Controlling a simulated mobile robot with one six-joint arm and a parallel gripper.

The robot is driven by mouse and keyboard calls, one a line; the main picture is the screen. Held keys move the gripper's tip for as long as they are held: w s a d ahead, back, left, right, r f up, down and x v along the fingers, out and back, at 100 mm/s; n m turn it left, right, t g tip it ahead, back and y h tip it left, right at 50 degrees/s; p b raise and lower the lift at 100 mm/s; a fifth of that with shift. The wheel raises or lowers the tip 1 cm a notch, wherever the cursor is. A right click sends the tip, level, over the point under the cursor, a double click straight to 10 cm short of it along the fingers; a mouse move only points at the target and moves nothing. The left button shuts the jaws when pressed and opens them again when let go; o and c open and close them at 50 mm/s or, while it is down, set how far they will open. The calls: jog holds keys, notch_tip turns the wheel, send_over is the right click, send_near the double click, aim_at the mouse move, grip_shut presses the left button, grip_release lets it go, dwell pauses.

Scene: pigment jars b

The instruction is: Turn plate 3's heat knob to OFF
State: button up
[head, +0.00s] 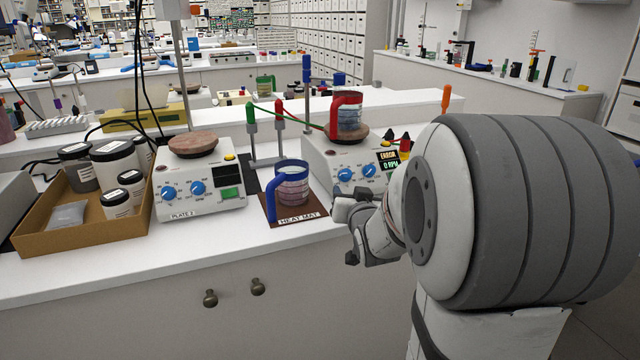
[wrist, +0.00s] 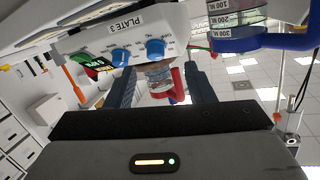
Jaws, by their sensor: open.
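Plate 3 (head: 327,160) is a white hotplate on the bench with two blue knobs, the left one (head: 345,174) and the right one (head: 369,170). Its display (head: 389,161) reads ERROR above 0 RPM. In the wrist view its PLATE 3 label (wrist: 126,25) and both knobs, one (wrist: 121,56) and the other (wrist: 156,49), show beyond my fingers. The knob lettering is too small to tell which is heat. A red-handled beaker (head: 348,118) stands on its round top. My gripper (head: 346,232) is open and empty, in front of the bench edge, below and apart from the knobs.
A blue-handled beaker (head: 292,186) stands on the heat mat (head: 302,214), just left of plate 3. Plate 2 (head: 198,205) and a cardboard tray (head: 40,238) of jars are further left. The bench front edge lies beside my gripper.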

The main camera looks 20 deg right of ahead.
aim_at(347, 175)
jog(key=shift+w+d+f+t+b, duration=0.25)
jog(key=shift+w+d+t+b, duration=0.15)
jog(key=shift+d+t, duration=0.3)
jog(key=shift+w+r, duration=0.1)
jog(key=shift+w, duration=0.1)
jog(key=w, duration=0.3)
jog(key=w+d, duration=0.1)
jog(key=w, duration=0.3)
jog(key=shift+w+d, duration=0.15)
jog(key=shift+d, duration=0.05)
jog(key=shift+c, duration=0.6)
